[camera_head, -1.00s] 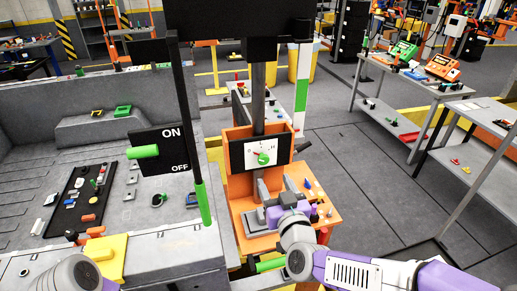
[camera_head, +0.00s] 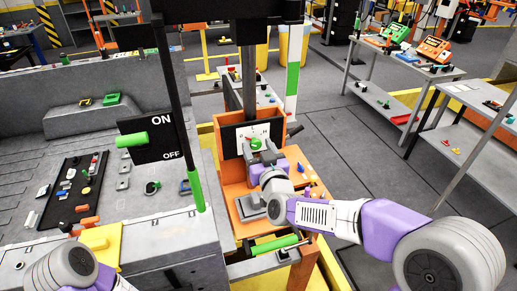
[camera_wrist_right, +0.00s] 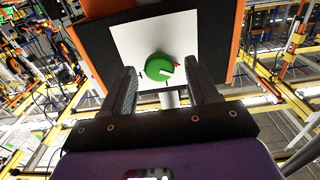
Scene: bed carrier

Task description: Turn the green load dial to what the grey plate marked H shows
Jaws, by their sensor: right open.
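The green load dial (camera_head: 256,143) is on a white-faced panel (camera_head: 243,131) on the orange stand. My right gripper (camera_head: 268,148) is open in front of the panel. In the wrist view its two fingers (camera_wrist_right: 160,75) stand left and right of the dial, with no clear contact. In the head view the gripper partly covers the panel. I cannot make out a grey plate marked H. My left gripper is not in view.
An ON/OFF panel with a green lever (camera_head: 132,140) stands left of the orange stand (camera_head: 228,174). A green-gripped bar (camera_head: 196,188) hangs between them. A green handle (camera_head: 275,245) lies below the stand. Tables (camera_head: 420,72) stand at the right, with open floor before them.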

